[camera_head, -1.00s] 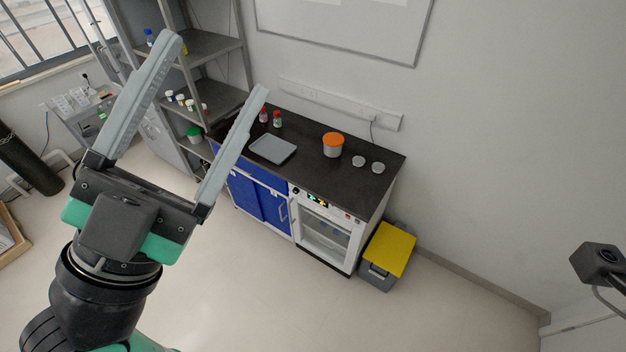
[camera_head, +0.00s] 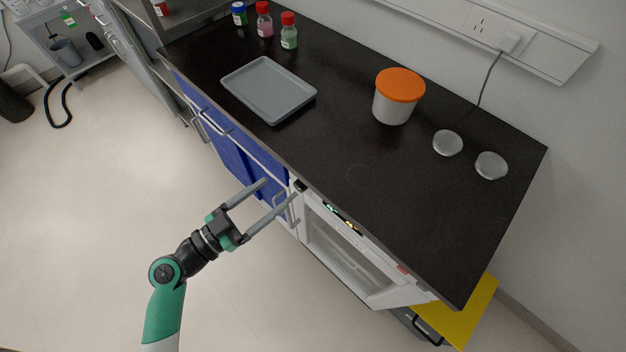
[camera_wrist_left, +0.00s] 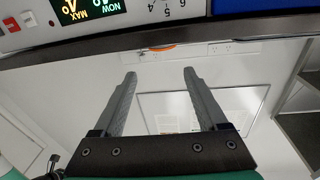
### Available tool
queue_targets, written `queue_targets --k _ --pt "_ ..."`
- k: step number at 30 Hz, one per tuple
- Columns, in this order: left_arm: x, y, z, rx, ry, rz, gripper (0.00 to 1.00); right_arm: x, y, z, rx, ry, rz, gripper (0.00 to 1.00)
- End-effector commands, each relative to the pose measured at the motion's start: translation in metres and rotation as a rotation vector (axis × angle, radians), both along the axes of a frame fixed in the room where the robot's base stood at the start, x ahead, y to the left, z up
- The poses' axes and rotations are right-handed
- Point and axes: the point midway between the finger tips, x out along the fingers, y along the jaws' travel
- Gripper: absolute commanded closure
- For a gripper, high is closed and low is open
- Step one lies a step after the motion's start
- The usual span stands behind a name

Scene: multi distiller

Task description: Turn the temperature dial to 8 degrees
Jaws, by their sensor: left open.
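The temperature dial (camera_head: 300,185) shows as a small dark knob at the upper left of the white appliance's front panel in the head view; its setting is too small to read. In the left wrist view part of the dial's number scale (camera_wrist_left: 168,9) shows upside down at the top edge, with 4, 5 and 6 visible. The knob itself is outside that view. My left gripper (camera_head: 281,189) is open and empty, its fingers pointing toward the panel just left of the dial. Its fingers (camera_wrist_left: 160,73) also show apart in the wrist view. My right gripper is not in view.
The white appliance (camera_head: 345,262) has a lit display (camera_head: 341,217) and sits beneath the black counter (camera_head: 340,150). Blue cabinet doors (camera_head: 232,160) lie left of it. A grey tray (camera_head: 268,90), an orange-lidded tub (camera_head: 397,97) and bottles stand on top. The floor in front is clear.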

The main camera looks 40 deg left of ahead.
Motion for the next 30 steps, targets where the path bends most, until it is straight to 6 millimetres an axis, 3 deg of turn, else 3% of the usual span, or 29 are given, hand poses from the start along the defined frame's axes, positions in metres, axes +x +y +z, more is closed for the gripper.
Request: queue_targets --k 1,3,6,13,17,30 --pt "-0.009 0.005 -0.053 -0.022 0.028 0.029 0.25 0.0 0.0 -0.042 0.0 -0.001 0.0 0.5" --pt "-0.017 0.01 -0.08 -0.041 0.052 0.06 0.25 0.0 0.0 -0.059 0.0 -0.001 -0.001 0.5" --pt "-0.022 0.016 -0.096 -0.052 0.064 0.087 0.25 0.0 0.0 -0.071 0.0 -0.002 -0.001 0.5" --pt "-0.021 0.02 -0.093 -0.049 0.062 0.096 0.25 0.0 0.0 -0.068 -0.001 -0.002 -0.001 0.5" --pt "-0.01 0.019 -0.093 -0.05 0.064 0.092 0.25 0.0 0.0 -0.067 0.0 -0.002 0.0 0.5" --pt "0.079 0.014 -0.092 -0.048 0.061 0.094 0.25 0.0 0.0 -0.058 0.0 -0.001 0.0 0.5"
